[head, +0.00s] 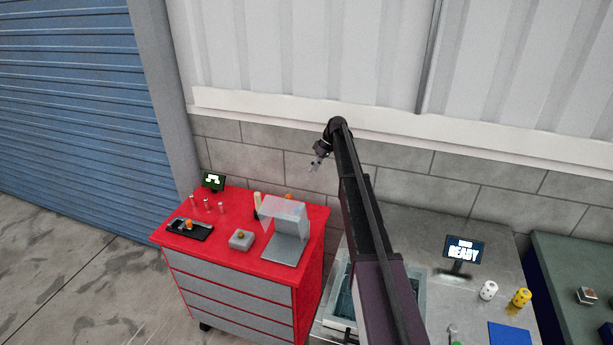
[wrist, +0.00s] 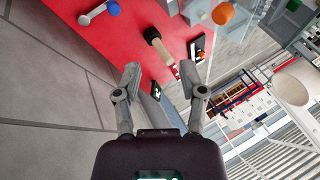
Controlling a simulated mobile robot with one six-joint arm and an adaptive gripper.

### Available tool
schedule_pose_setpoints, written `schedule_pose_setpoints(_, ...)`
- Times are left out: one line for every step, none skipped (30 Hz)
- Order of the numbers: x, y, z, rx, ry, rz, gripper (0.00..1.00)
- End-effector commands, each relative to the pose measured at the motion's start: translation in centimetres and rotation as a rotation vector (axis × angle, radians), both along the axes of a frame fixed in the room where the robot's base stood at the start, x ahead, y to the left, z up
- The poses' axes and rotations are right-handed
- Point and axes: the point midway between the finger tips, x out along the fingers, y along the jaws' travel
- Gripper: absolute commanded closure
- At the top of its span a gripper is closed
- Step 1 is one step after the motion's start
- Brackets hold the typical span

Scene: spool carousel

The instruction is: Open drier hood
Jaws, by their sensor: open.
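A grey machine (head: 287,249) with a raised block at its back right stands on the red cabinet top, in the head view. A translucent panel (head: 282,209), which looks like the drier hood, shows at its upper left; I cannot tell its exact tilt. In the wrist view a pale, see-through part (wrist: 198,12) at the top edge may belong to it. My gripper (head: 315,166) is in the air above and behind the cabinet, near the wall, apart from the hood. In the wrist view my gripper (wrist: 166,85) has its fingers spread with nothing held.
The red cabinet (head: 240,215) also carries a small screen (head: 214,181), a black tray (head: 190,229), a grey button box (head: 241,240), small posts and a beige cylinder (head: 257,205). A metal bench with a READY screen (head: 462,251) stands right. The block wall is close behind.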

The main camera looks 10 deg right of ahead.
Motion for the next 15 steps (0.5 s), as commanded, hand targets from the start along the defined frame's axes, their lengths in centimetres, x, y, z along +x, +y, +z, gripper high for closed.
schedule_pose_setpoints(-0.4, 0.2, -0.1, -0.004, 0.001, -0.003, 0.77)
schedule_pose_setpoints(-0.7, 0.3, -0.1, -0.007, 0.003, -0.006, 0.86)
schedule_pose_setpoints(-1.2, 0.5, -0.2, -0.012, 0.005, -0.012, 0.98)
schedule_pose_setpoints(-1.7, 0.7, -0.2, -0.018, 0.008, -0.017, 1.00)
schedule_pose_setpoints(-2.3, 1.0, -0.3, -0.025, 0.012, -0.025, 1.00)
schedule_pose_setpoints(-3.2, 1.3, -0.5, -0.035, 0.016, -0.036, 1.00)
schedule_pose_setpoints(-3.9, 1.6, -0.7, -0.045, 0.020, -0.047, 1.00)
schedule_pose_setpoints(-4.8, 2.0, -0.9, -0.055, 0.025, -0.059, 1.00)
schedule_pose_setpoints(-6.0, 2.4, -1.2, -0.070, 0.032, -0.075, 1.00)
schedule_pose_setpoints(-7.0, 2.7, -1.5, -0.083, 0.037, -0.089, 1.00)
schedule_pose_setpoints(-8.0, 3.1, -1.8, -0.096, 0.043, -0.103, 1.00)
schedule_pose_setpoints(-9.4, 3.6, -2.2, -0.113, 0.050, -0.123, 1.00)
schedule_pose_setpoints(-10.5, 3.9, -2.6, -0.127, 0.055, -0.139, 1.00)
schedule_pose_setpoints(-11.6, 4.3, -2.9, -0.141, 0.060, -0.155, 1.00)
schedule_pose_setpoints(-13.0, 4.7, -3.3, -0.159, 0.066, -0.176, 1.00)
